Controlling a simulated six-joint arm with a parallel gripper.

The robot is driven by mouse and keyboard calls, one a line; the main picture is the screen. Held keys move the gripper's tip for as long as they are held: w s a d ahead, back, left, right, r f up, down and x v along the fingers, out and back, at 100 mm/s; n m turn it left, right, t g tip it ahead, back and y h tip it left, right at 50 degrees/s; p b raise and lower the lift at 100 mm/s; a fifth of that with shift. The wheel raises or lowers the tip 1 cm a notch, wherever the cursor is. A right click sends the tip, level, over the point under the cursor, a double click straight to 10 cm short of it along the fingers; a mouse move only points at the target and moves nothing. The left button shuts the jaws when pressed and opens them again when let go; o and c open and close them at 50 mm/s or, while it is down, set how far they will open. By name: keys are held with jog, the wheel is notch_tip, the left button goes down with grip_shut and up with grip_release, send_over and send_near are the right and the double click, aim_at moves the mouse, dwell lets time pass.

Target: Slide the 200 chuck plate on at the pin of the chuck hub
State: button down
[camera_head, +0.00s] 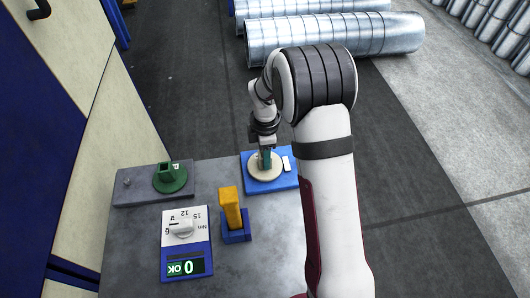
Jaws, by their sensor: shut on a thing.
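My gripper (266,154) points down over the blue board (251,184) at the back right of the table. It is shut on a small teal upright piece at the middle of a round beige disc (257,174). The disc is over the blue board; I cannot tell whether it rests on it or is held just above. Whether the teal piece belongs to the disc is unclear. A green round flange with a square upright socket (170,180) sits on a dark grey slab (140,197) at the back left. No 200 marking or pin under the disc is visible.
A white and blue torque device (186,245) with a dial and an "OK" display lies at front left. A yellow block (230,207) stands in a blue holder (236,232) in the middle. A white tag (286,164) is beside the disc. My arm covers the table's right side.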

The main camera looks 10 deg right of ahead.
jog(key=shift+f, duration=0.3)
jog(key=shift+c, duration=1.8)
grip_release()
notch_tip(320, 180, up, 16)
jog(key=shift+f, duration=0.15)
jog(key=s+a+r+m+y, duration=0.1)
jog(key=s+m, duration=2.2)
jog(key=s, duration=0.6)
jog(key=shift+s+a+m+y, duration=0.25)
jog(key=shift+s+m+y, duration=0.05)
jog(key=shift+s+y, duration=0.1)
